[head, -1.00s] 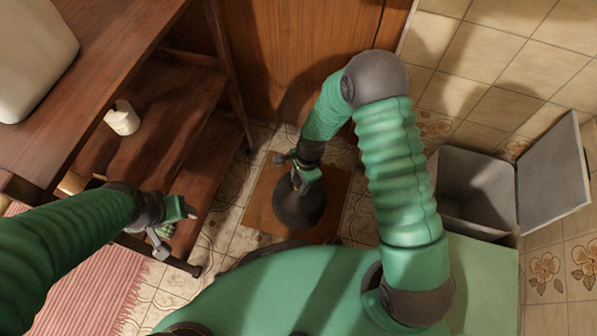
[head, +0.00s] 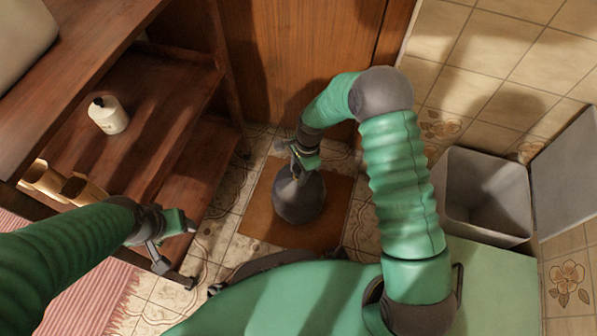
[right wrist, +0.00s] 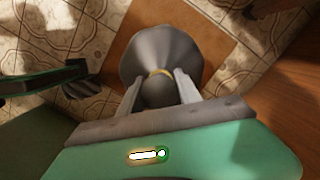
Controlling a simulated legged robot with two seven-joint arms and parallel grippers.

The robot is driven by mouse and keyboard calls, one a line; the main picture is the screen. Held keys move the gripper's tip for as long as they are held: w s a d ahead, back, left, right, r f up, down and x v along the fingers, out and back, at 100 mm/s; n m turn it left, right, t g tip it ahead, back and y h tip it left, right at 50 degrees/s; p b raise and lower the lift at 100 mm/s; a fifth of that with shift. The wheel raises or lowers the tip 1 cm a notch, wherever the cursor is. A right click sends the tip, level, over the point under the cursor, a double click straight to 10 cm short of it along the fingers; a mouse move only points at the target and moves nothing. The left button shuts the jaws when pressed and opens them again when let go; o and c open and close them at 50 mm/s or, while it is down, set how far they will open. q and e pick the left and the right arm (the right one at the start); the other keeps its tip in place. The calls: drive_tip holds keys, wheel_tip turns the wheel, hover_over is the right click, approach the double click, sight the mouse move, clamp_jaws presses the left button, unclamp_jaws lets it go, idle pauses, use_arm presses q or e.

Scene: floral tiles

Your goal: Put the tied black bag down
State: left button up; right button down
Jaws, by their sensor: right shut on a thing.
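The tied black bag (head: 299,200) looks dark grey and round, with a gathered neck. It is over the brown mat (head: 262,215) on the tiled floor; I cannot tell whether it touches the mat. My right gripper (head: 300,165) is shut on the bag's neck from above. In the right wrist view the bag (right wrist: 160,50) hangs between the two fingers (right wrist: 160,90), with a yellowish tie at its neck. My left gripper (head: 178,240) is empty beside the wooden shelf unit; its fingers look apart.
An open grey bin (head: 485,190) with its lid raised stands at the right by the tiled wall. A wooden door (head: 290,50) is behind the mat. A pink rug (head: 85,280) lies at lower left.

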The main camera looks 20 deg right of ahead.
drive_tip(key=c, duration=0.8)
unclamp_jaws()
drive_tip(key=shift+f, duration=0.1)
drive_tip(key=shift+c, duration=0.2)
drive_tip(key=r+p, duration=0.2)
drive_tip(key=r, duration=0.2)
drive_tip(key=d+r+p, duration=0.1)
drive_tip(key=r+p, duration=0.2)
drive_tip(key=r, duration=0.1)
drive_tip(key=r+p, duration=0.3)
drive_tip(key=r, duration=0.1)
drive_tip(key=shift+w+d+r, duration=0.15)
drive_tip(key=shift+d+r, duration=0.05)
drive_tip(key=shift+d, duration=0.15)
drive_tip(key=s+d+r+n+t+h, duration=0.1)
drive_tip(key=s+d+r+n+t, duration=0.2)
drive_tip(key=s+r+n, duration=1.1)
drive_tip(key=shift+s+d+n+h, duration=0.2)
drive_tip(key=shift+s+n+h, duration=0.2)
drive_tip(key=shift+s+n, duration=0.4)
drive_tip(key=shift+w, duration=0.1)
